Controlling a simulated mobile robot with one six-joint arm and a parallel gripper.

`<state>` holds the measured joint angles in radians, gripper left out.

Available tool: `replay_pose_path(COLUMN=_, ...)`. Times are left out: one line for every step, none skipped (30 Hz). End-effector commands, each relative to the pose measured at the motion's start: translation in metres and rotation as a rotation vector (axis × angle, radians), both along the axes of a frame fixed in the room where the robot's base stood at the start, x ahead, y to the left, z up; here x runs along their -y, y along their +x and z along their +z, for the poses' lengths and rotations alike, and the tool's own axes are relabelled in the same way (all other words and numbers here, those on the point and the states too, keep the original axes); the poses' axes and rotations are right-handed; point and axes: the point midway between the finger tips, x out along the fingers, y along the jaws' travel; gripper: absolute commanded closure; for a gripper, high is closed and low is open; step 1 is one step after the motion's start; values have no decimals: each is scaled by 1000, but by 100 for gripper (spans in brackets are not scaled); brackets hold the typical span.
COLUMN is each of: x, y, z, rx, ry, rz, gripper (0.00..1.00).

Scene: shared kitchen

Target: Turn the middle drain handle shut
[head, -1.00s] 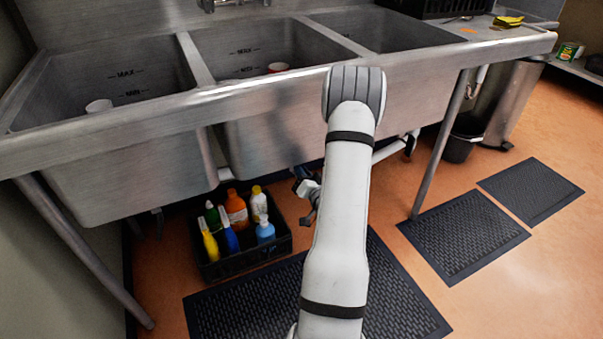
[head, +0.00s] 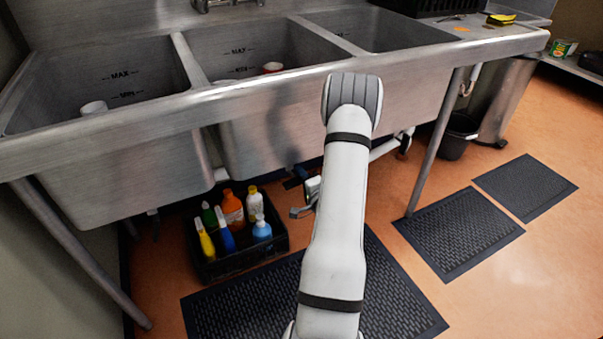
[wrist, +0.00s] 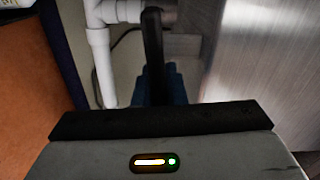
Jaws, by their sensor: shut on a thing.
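The middle drain handle is a blue lever that shows in the wrist view (wrist: 178,90) behind my dark finger. It is mostly hidden there by the finger and the gripper body. In the head view my gripper (head: 303,200) is under the middle sink basin (head: 285,125), partly hidden behind my own arm. A small dark blue part of the handle shows beside it (head: 291,183). My gripper is shut on the handle. The exact angle of the handle is hard to tell.
A black crate (head: 245,266) of several bottles stands on the floor left of my gripper. White drain pipes (wrist: 98,50) run close by. The steel basin wall (wrist: 265,50) is close on the right in the wrist view. A table leg (head: 434,145) stands to the right.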

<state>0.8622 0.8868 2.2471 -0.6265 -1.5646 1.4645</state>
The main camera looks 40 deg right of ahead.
Motion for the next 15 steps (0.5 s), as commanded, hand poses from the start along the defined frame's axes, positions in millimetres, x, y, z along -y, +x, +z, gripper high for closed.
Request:
replay_pose_path(x=-1, y=0, z=-2, rx=3, ry=25, rz=2, gripper=100)
replay_pose_path(x=-1, y=0, z=-2, rx=6, ry=38, rz=2, gripper=100)
replay_pose_path(x=-1, y=0, z=-2, rx=10, ry=55, rz=2, gripper=100)
replay_pose_path(x=-1, y=0, z=-3, rx=13, ry=66, rz=2, gripper=100)
replay_pose_path(x=-1, y=0, z=-3, rx=16, ry=75, rz=2, gripper=100)
replay_pose_path(x=-1, y=0, z=-3, rx=19, ry=88, rz=2, gripper=100)
replay_pose_path(x=-1, y=0, z=-3, rx=21, ry=96, rz=2, gripper=100)
replay_pose_path(x=0, y=0, z=-4, rx=22, ry=102, rz=2, gripper=100)
replay_pose_path(x=0, y=0, z=-4, rx=24, ry=110, rz=1, gripper=100)
replay_pose_path(x=0, y=0, z=-4, rx=26, ry=115, rz=1, gripper=100)
replay_pose_path(x=0, y=0, z=-4, rx=26, ry=119, rz=1, gripper=100)
replay_pose_path(x=0, y=0, z=-4, rx=28, ry=124, rz=1, gripper=100)
replay_pose_path(x=-1, y=0, z=-4, rx=28, ry=126, rz=1, gripper=100)
replay_pose_path(x=0, y=0, z=-4, rx=29, ry=128, rz=1, gripper=100)
replay_pose_path(x=0, y=0, z=-5, rx=29, ry=129, rz=1, gripper=100)
